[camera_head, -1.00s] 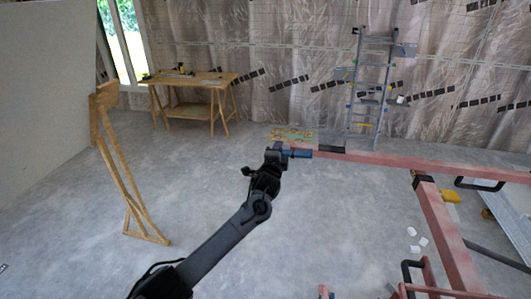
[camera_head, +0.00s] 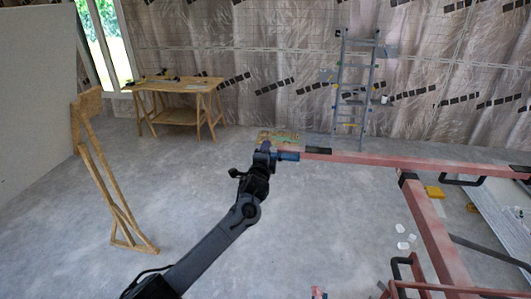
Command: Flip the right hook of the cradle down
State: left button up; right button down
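The cradle of the panel lift shows as a long red bar (camera_head: 400,162) across the right half, joined to a red beam (camera_head: 430,220) running toward me. A short blue piece (camera_head: 287,156) sticks out at the bar's left end; it may be a hook, but its shape is too small to tell. My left gripper (camera_head: 268,152) is at this blue end, touching or very close to it. Its fingers are too small and dark to show whether they are open or shut. A black bracket (camera_head: 462,181) is under the bar at right. My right gripper is not in view.
A wooden stand (camera_head: 105,180) leans at left, near a large pale panel (camera_head: 35,90). A wooden workbench (camera_head: 175,85) and a stepladder (camera_head: 355,90) stand at the back. Red framework (camera_head: 420,285) is at lower right.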

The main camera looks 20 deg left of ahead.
pick_arm(q)
jog(key=shift+s, duration=0.15)
jog(key=b+v, duration=0.1)
jog(key=v, duration=0.9)
jog(key=shift+s, duration=0.3)
dwell(0.7)
